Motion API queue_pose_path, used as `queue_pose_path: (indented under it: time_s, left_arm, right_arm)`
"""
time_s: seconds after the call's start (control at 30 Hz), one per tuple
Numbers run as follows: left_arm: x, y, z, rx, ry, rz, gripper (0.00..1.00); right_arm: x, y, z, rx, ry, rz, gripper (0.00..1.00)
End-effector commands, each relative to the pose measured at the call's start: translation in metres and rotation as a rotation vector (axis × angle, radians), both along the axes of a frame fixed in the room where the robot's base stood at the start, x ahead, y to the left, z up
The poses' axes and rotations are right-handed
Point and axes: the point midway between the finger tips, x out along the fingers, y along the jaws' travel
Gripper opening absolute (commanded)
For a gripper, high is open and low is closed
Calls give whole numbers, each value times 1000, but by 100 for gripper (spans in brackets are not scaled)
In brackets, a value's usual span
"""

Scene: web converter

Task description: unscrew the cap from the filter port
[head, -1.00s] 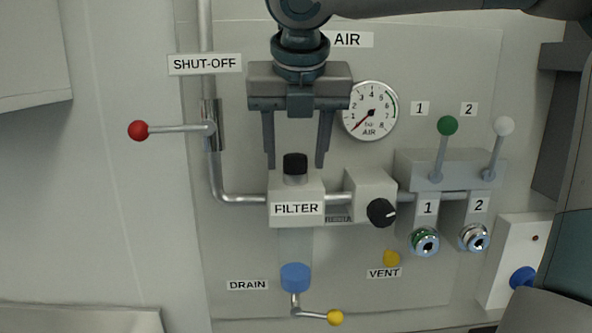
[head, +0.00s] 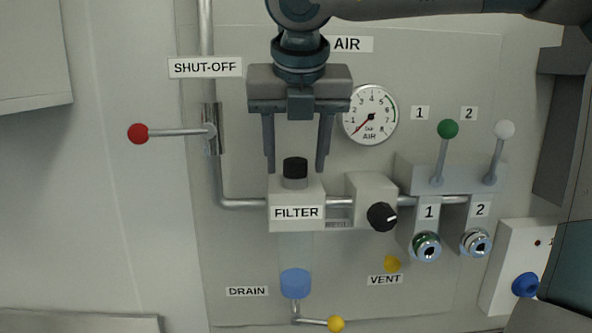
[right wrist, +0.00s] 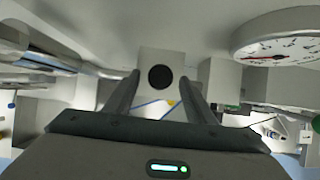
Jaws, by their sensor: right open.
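The black cap (head: 295,168) sits on the short grey port on top of the filter block (head: 296,192), labelled FILTER. In the right wrist view the cap (right wrist: 161,77) shows from above as a dark disc between the fingers. My right gripper (head: 297,168) points down over the filter, open, with one finger on each side of the cap and a gap to it on both sides. It also shows in the right wrist view (right wrist: 160,82), with nothing between its fingers but the view of the cap. My left gripper is not in view.
Right of the filter is a block with a black knob (head: 382,216). A gauge (head: 370,114) stands right of the gripper. The red shut-off lever (head: 140,134) is left, green (head: 448,129) and white (head: 505,130) levers right. The blue drain bowl (head: 295,283) is below.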

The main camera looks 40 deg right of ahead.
Motion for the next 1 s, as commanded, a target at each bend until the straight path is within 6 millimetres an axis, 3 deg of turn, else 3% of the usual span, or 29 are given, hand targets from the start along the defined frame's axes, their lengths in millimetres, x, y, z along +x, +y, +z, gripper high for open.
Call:
queue_pose_path:
  time_s: [0.1, 0.13, 0.33, 0.57, 1.0]
  left_arm:
    - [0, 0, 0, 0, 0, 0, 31]
    - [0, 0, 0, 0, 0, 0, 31]
    - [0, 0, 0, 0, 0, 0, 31]
    - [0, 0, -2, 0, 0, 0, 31]
    - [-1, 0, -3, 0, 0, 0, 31]
  right_arm:
    - [0, 0, 0, 0, 0, 0, 50]
    - [0, 0, 0, 0, 0, 0, 45]
    - [0, 0, 0, 0, 0, 0, 0]
    - [-1, -1, 0, 3, -2, 50, 0]
    - [-3, -5, 0, 0, -1, 351, 0]
